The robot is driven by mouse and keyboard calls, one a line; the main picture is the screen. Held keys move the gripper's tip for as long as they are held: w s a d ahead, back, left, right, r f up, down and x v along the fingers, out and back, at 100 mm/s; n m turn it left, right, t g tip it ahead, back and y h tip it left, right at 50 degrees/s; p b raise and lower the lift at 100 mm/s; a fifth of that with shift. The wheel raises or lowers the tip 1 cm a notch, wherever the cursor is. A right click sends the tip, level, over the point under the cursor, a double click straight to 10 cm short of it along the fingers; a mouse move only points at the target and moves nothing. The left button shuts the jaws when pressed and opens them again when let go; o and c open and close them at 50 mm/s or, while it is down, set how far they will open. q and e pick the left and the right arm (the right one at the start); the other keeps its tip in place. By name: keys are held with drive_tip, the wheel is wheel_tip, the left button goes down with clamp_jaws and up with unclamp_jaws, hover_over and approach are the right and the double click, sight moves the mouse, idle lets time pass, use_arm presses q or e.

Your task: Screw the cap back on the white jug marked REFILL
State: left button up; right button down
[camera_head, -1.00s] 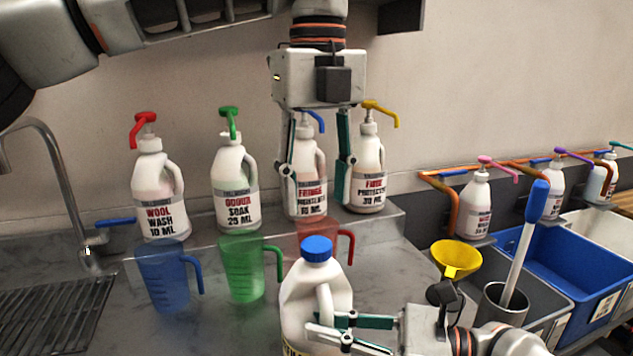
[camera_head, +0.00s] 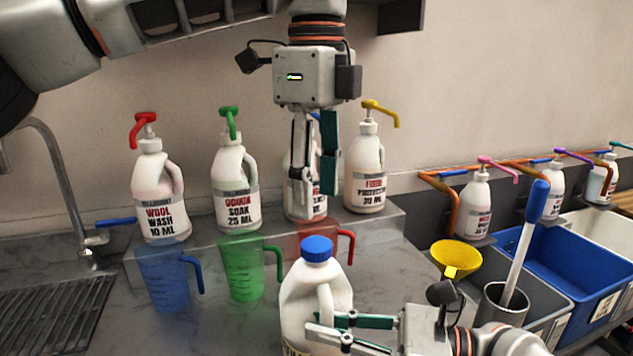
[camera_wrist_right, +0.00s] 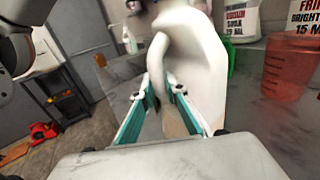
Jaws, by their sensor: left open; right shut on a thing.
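The white jug (camera_head: 303,300) stands upright at the front of the counter, its lower part and most of its label cut off by the picture's bottom edge. A blue cap (camera_head: 317,249) sits on its mouth; I cannot tell how tight it is. My right gripper (camera_head: 328,328) is shut on the jug's handle, from the right; the right wrist view also shows its fingers (camera_wrist_right: 160,94) at the handle of the jug (camera_wrist_right: 205,70). My left gripper (camera_head: 315,190) is open and empty, pointing down above the cap and apart from it.
Behind stand pump bottles with red (camera_head: 160,190), green (camera_head: 236,185), blue and yellow (camera_head: 366,170) pumps; my left gripper partly hides the blue-pump one. Blue (camera_head: 165,275), green (camera_head: 243,268) and red (camera_head: 318,232) measuring cups stand near the jug. A yellow funnel (camera_head: 455,256) is right.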

sight(316, 244)
use_arm(q)
drive_tip(key=shift+f, duration=3.85)
drive_tip(key=c, duration=1.1)
drive_tip(key=m, duration=0.5)
drive_tip(key=shift+m, duration=0.3)
drive_tip(key=shift+c, duration=0.2)
drive_tip(key=m, duration=0.3)
drive_tip(key=shift+m, duration=0.3)
drive_tip(key=m, duration=0.3)
drive_tip(key=shift+m, duration=0.3)
drive_tip(key=m, duration=1.1)
drive_tip(key=shift+f+m, duration=0.1)
drive_tip(key=shift+m, duration=0.2)
drive_tip(key=o, duration=1.3)
